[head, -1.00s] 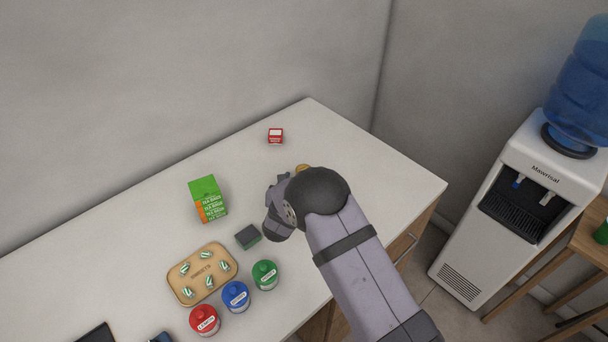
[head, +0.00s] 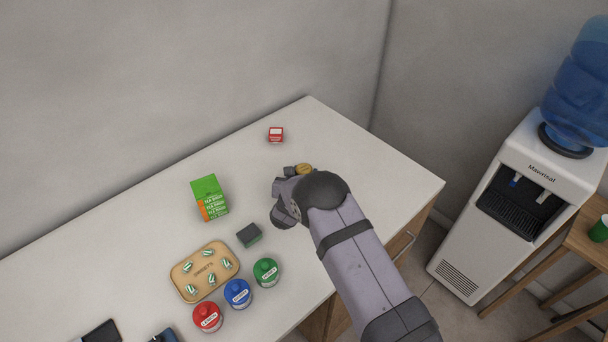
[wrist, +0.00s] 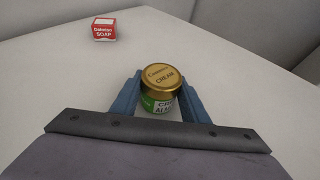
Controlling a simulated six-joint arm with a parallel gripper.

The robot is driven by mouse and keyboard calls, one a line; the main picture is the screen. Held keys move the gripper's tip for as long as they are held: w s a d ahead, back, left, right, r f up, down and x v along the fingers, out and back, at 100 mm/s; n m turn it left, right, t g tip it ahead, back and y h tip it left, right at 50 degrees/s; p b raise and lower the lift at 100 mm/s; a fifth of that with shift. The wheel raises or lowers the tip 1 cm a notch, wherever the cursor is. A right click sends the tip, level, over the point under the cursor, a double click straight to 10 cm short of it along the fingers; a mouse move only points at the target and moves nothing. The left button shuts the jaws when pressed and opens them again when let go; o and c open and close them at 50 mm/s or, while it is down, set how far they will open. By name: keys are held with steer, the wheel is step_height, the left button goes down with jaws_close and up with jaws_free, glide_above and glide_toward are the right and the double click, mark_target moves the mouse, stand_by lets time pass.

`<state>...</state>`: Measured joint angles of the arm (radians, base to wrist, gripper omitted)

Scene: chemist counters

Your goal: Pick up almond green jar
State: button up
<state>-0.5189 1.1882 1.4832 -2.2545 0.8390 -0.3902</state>
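The almond green jar (wrist: 160,88) has a gold lid reading "Cream" and a green and white label. It stands upright on the counter between the two blue fingers of my gripper (wrist: 160,97) in the wrist view. The fingers are apart, one on each side of the jar; I cannot tell whether they touch it. In the head view only the gold lid of the jar (head: 304,169) shows past my gripper (head: 290,180), and the rest is hidden behind my arm.
A red soap box (head: 276,134) stands farther back on the counter (head: 345,150). A green tea box (head: 209,198), a small dark box (head: 249,235), a sweets tray (head: 233,251) and red (head: 207,317), blue (head: 238,293) and green (head: 265,271) canisters stand to the left and front.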

mark_target(304, 168)
steer(key=shift+r, duration=0.2)
steer(key=shift+r+b, duration=1.6)
steer(key=shift+r, duration=3.25)
